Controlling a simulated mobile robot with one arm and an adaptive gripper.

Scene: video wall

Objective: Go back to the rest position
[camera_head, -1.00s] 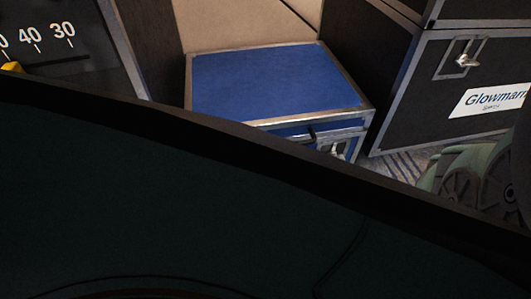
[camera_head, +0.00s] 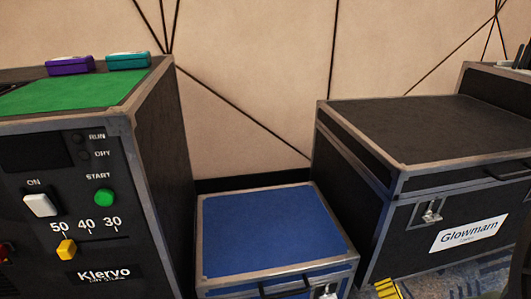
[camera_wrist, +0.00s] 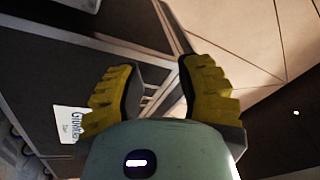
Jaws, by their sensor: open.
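My gripper (camera_wrist: 158,78) shows in the wrist view with its two yellow ribbed fingers spread apart and nothing between them. It is open and empty. Behind the fingers the wrist view shows the dark Glowmarn case (camera_wrist: 45,70) with its white label, and the beige wall panels (camera_wrist: 255,45).
A blue-topped case (camera_head: 270,232) stands low between the Klervo machine (camera_head: 160,130) at left and the black Glowmarn case (camera_head: 440,125) at right.

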